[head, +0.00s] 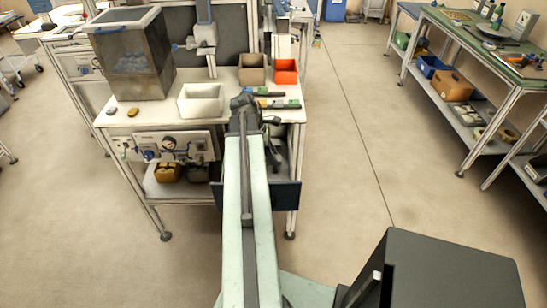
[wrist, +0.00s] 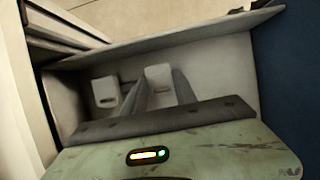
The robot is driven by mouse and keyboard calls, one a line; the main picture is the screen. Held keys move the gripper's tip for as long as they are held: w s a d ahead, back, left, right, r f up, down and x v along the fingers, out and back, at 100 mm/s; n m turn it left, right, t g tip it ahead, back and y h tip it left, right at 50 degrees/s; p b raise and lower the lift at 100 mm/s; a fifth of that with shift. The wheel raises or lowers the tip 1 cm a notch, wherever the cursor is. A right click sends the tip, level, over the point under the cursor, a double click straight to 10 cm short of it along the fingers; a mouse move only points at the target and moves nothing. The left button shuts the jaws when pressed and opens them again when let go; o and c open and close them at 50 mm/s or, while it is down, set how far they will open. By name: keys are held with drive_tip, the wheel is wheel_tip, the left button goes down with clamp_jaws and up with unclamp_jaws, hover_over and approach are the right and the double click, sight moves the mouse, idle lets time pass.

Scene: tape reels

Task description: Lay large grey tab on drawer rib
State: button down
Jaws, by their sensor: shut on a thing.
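In the wrist view my gripper (wrist: 160,88) points down into an open drawer with grey walls (wrist: 220,65). Its two dark fingers are shut on a light grey tab (wrist: 158,76), which shows between their tips. A second pale tab (wrist: 105,91) stands to the left, apart from the fingers. I cannot tell the rib clearly from the drawer's walls and edges, nor whether the held tab touches anything. In the head view the drawer's dark blue front (head: 286,195) sticks out below the bench top; my arm hides the gripper and the tabs.
The bench top (head: 150,120) holds a white bin (head: 201,101), a brown bin (head: 252,70), an orange bin (head: 286,71) and a large clear-sided box (head: 130,60). The drawer's dark blue front (wrist: 285,70) is close on the right. Floor to the bench's right is clear.

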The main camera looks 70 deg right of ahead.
drive_tip(key=shift+f, duration=0.2)
drive_tip(key=c, duration=1)
unclamp_jaws()
drive_tip(key=shift+w+r+p, duration=0.1)
drive_tip(key=shift+r+p, duration=0.35)
drive_tip(key=shift+r, duration=0.15)
drive_tip(key=p+v, duration=1)
drive_tip(key=v, duration=0.1)
drive_tip(key=shift+w, duration=0.1)
